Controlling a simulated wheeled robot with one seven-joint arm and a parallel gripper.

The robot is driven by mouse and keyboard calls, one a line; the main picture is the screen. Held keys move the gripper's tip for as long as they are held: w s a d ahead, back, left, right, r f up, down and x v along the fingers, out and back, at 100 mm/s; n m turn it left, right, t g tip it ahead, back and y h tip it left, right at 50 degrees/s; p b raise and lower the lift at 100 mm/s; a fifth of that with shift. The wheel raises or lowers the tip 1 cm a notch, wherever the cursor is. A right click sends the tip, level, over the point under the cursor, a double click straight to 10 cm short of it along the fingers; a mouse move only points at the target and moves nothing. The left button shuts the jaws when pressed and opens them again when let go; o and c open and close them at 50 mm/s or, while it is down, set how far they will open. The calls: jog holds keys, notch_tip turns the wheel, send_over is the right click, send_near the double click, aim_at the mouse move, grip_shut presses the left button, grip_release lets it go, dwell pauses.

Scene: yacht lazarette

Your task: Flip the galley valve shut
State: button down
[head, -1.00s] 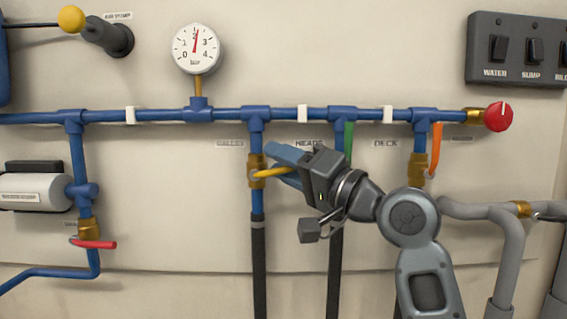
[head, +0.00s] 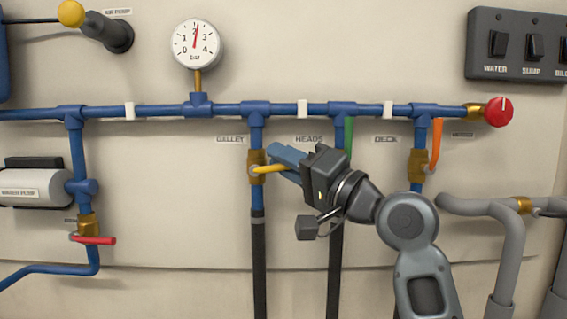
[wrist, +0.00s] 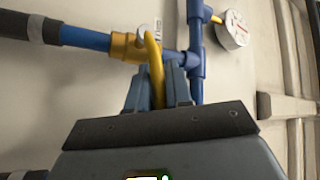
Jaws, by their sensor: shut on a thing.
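The galley valve (head: 256,163) is a brass body on the blue vertical pipe under the GALLEY label (head: 230,140). Its yellow lever (head: 270,168) points right, roughly level, across the pipe. My gripper (head: 287,160) comes from the right with its blue fingers shut on the yellow lever's outer part. In the wrist view, the lever (wrist: 155,68) runs down from the brass body (wrist: 126,46) in between the two fingers (wrist: 160,88). The lever's far end is hidden by the gripper.
My gripper and arm partly cover the HEADS valve and pipe; its green lever (head: 349,132) hangs close above. The DECK valve (head: 417,166) with orange lever (head: 436,146) is further right. A gauge (head: 196,44) reads about 2. A red lever (head: 94,240) sits lower left.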

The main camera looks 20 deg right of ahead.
jog(key=shift+f+m+t+b, duration=0.65)
jog(key=shift+m+t+b, duration=0.05)
jog(key=shift+b, duration=0.05)
jog(key=shift+d+r+m+t, duration=0.1)
jog(key=shift+d+m+t, duration=0.05)
jog(key=shift+m+t, duration=0.3)
jog(key=c, duration=1.1)
grip_release()
jog(key=shift+s, duration=0.1)
jog(key=b+v, duration=0.2)
jog(key=v, duration=0.5)
jog(key=shift+s, duration=0.35)
jog(key=shift+d, duration=0.15)
